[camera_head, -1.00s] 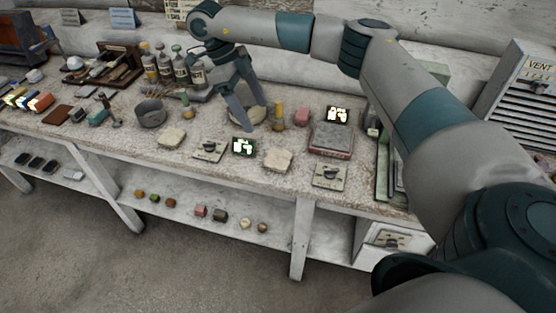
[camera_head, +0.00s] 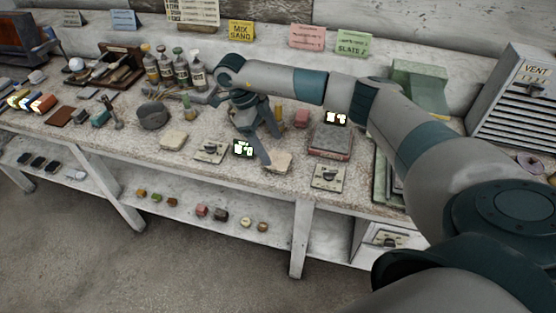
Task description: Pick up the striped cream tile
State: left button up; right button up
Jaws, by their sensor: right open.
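Two pale cream pieces lie on the bench. One cream tile (camera_head: 281,164) is near the front edge, right of centre, and another (camera_head: 173,140) lies further left. I cannot make out stripes on either, so I cannot tell which is the striped one. My right gripper (camera_head: 262,146) is open and empty, pointing down. Its fingers are just above and left of the right-hand cream tile, and one finger overlaps its left side in the picture. Whether it touches is unclear. My left gripper is not in view.
A small lit display (camera_head: 243,149) is close beside my fingers. Dial plates (camera_head: 209,151) (camera_head: 329,176) flank the area. A reddish box (camera_head: 330,141) stands right, a grey bowl (camera_head: 152,115) left, and bottles (camera_head: 197,75) behind. A lower shelf (camera_head: 180,215) holds small blocks.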

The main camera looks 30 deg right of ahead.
aim_at(278, 160)
jog(key=shift+s+d+f, duration=0.1)
jog(key=shift+f, duration=0.2)
jog(key=shift+d+f+p, duration=0.1)
jog(key=shift+f+p, duration=0.35)
jog(key=shift+p, duration=0.15)
jog(key=x, duration=0.1)
jog(key=p+x, duration=0.2)
jog(key=x, duration=0.1)
jog(key=shift+w, duration=0.3)
jog(key=shift+f, duration=0.25)
jog(key=c, duration=1.3)
